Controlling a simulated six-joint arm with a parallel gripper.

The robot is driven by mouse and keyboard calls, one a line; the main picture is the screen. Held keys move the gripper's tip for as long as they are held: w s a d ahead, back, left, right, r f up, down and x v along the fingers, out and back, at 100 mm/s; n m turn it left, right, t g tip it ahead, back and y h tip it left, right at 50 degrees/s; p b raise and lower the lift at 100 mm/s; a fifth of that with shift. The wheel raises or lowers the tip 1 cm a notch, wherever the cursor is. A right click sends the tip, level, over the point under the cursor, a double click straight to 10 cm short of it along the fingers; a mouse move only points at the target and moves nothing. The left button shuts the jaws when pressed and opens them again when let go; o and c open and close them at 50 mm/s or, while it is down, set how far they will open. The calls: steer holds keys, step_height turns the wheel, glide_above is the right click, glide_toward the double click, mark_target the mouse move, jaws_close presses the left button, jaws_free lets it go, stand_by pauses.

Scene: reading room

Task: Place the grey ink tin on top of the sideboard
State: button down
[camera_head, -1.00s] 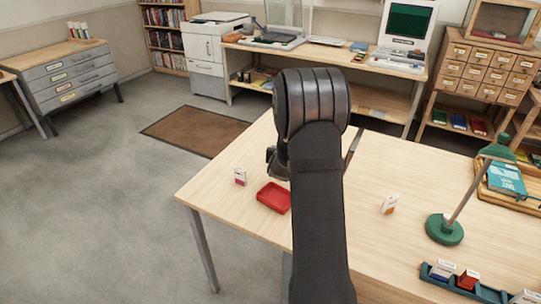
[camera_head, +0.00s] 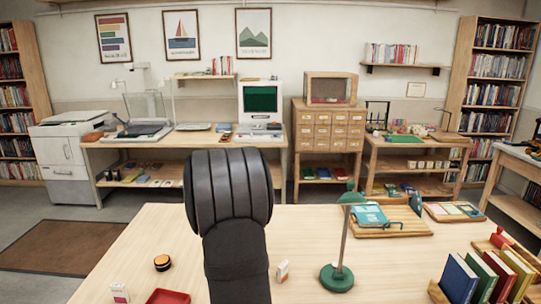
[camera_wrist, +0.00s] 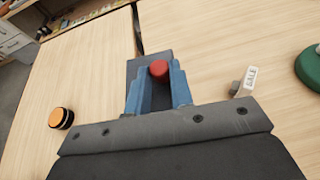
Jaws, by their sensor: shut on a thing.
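In the wrist view, my gripper (camera_wrist: 157,80) has its two blue fingers shut on a dark grey block-shaped thing with a round red cap, which looks like the grey ink tin (camera_wrist: 137,67). The fingers hide much of its sides. It is held over the pale wooden table (camera_wrist: 215,40); I cannot tell the gap below it. In the head view my arm hides the gripper and the tin. No piece is plainly marked as the sideboard; a long wooden unit with an open lower shelf (camera_head: 110,158) stands against the back wall, and a similar one (camera_head: 415,147) at the right.
A round orange-and-black tin (camera_head: 162,262), a red tray (camera_head: 168,297), small labelled items (camera_head: 282,271) and a green lamp (camera_head: 337,277) stand on the near table. Books (camera_head: 470,275) occupy its right end. A drawer cabinet (camera_head: 327,135) and a printer (camera_head: 68,150) stand behind.

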steer(key=s+d+m+h, duration=0.2)
steer(key=s+d+h, duration=0.1)
steer(key=d, duration=1.4)
steer(key=s+d+r+m+g+h, duration=0.2)
steer(key=s+d+r+m+h, duration=0.15)
steer(key=d, duration=0.45)
steer(key=s+d+r+m+g+h, duration=0.25)
steer(key=s+d+r, duration=0.2)
steer(key=d, duration=0.25)
steer(key=w+d+f+m+g+h, duration=0.15)
steer(key=w+d+f, duration=0.25)
steer(key=d, duration=0.5)
steer(key=w+d+f+m+g, duration=0.15)
steer(key=w+d+f, duration=0.25)
steer(key=d, duration=0.5)
steer(key=w+d+f+m+g+h, duration=0.15)
steer(key=w+d+f, duration=0.25)
steer(key=d, duration=0.5)
steer(key=shift+t, duration=0.4)
steer(key=shift+w+f, duration=0.2)
steer(key=shift+f, duration=2.85)
steer(key=shift+f, duration=0.6)
steer(key=c, duration=1.2)
jaws_free()
